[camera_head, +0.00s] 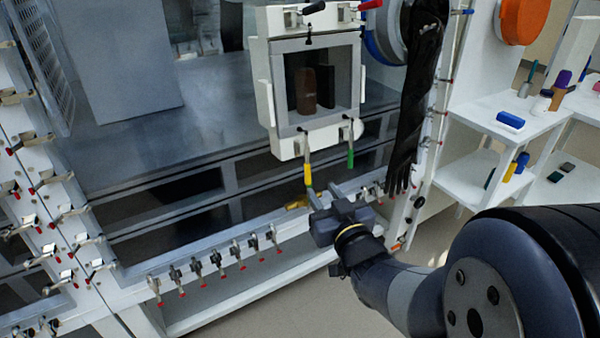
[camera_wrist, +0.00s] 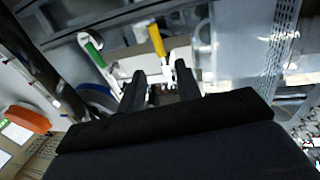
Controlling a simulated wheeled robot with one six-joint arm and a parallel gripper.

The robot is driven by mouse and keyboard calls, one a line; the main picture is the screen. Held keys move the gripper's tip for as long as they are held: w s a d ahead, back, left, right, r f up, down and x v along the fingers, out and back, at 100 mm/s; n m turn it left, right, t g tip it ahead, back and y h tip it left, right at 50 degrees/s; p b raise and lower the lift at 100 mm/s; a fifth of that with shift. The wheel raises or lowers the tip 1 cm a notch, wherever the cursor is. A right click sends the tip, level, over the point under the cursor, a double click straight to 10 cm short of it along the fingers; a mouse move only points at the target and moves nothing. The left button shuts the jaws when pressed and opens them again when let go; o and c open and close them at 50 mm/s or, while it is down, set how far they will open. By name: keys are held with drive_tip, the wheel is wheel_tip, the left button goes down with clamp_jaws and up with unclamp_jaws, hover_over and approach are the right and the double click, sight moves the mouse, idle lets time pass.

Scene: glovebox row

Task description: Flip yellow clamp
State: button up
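The yellow clamp handle (camera_head: 308,174) hangs down below the small framed window door in the head view. In the wrist view the yellow handle (camera_wrist: 157,40) appears just ahead of my fingertips, roughly in line with the gap between them. My gripper (camera_head: 323,194) is just below the handle's lower end, its two fingers apart with nothing visible held. In the wrist view the gripper (camera_wrist: 160,72) also shows an open gap. Contact with the handle cannot be seen.
A green clamp handle (camera_head: 350,158) hangs to the right of the yellow one. A black glove (camera_head: 412,110) hangs further right. Several red-tipped clamps (camera_head: 215,264) line the lower frame. White shelves (camera_head: 520,125) with small objects stand at right.

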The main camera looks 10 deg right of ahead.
sight(309, 170)
drive_tip(key=w, duration=0.6)
drive_tip(key=w+a, duration=0.1)
drive_tip(key=w, duration=0.3)
drive_tip(key=shift+a, duration=0.1)
clamp_jaws()
